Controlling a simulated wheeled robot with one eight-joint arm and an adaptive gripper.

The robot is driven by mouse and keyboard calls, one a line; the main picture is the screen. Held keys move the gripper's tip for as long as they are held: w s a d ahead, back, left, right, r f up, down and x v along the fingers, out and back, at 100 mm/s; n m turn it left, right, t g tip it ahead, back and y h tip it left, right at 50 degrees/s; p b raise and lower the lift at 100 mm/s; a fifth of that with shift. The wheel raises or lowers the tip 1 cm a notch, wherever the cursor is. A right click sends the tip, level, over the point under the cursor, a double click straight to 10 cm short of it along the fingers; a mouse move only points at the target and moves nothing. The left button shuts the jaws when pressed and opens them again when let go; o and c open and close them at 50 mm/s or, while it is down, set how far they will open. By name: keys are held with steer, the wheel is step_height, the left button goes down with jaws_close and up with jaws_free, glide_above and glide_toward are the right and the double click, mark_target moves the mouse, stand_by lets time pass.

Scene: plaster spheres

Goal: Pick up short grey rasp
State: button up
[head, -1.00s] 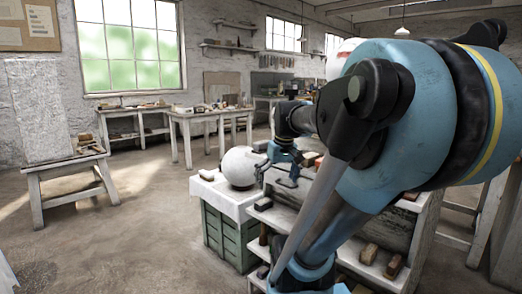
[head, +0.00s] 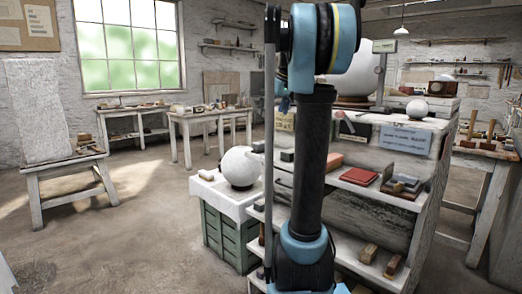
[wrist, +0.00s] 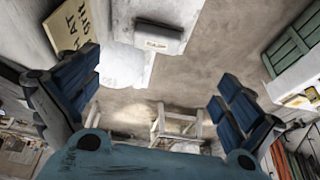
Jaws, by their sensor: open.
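I cannot pick out the short grey rasp with certainty in either view. Small tools and blocks lie on the shelf unit (head: 378,222) in the head view, some hidden behind my arm. My gripper (wrist: 157,82) is open and empty in the wrist view, its blue-padded fingers wide apart at left and right. Nothing is between the pads; the floor and furniture show well beyond them. In the head view my upright arm hides most or all of the gripper.
A white plaster sphere (head: 240,167) sits on a cloth-covered green crate (head: 222,236) left of the shelf unit. A red book-like block (head: 358,176) and grey blocks (head: 400,186) lie on a shelf. A stool (head: 68,178) stands left. Open floor (head: 130,235) lies between.

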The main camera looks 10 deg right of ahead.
mark_target(263, 141)
steer(key=x, duration=1.7)
steer(key=shift+w, duration=0.4)
steer(key=shift+c, duration=0.6)
steer(key=c, duration=1.2)
